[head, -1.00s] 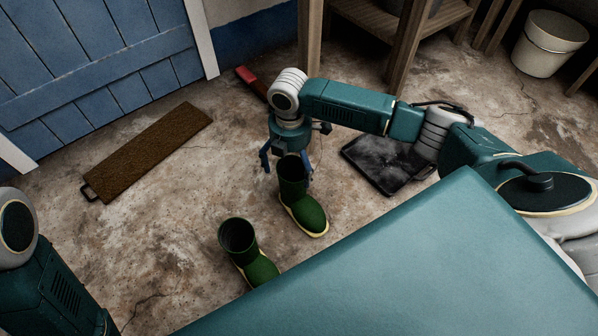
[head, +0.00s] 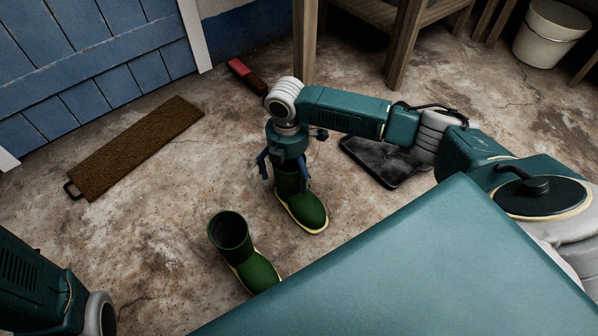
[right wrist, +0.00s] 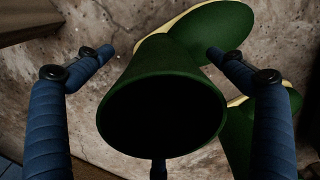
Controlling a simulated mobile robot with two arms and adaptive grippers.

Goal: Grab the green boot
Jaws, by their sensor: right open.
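Two green boots with yellow soles stand on the floor. The farther boot (head: 303,208) is upright under my right gripper (head: 284,178). That gripper is open and points down, its blue fingers on either side of the boot's shaft. In the right wrist view, the boot's dark opening (right wrist: 161,115) lies between the spread fingers (right wrist: 160,53), with no clear contact seen. My gripper hides the boot's top in the head view. The nearer boot (head: 253,268) stands to the lower left, and part of it shows at the right of the wrist view (right wrist: 238,135). My left gripper is not in view.
A brown mat or board (head: 137,148) lies by the blue door (head: 85,55). A black tray (head: 382,163) lies right of the gripper, under my right arm. A red-ended brush-like item (head: 246,75) and a wooden stand (head: 408,45) are behind. A pale bucket (head: 548,35) stands far right.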

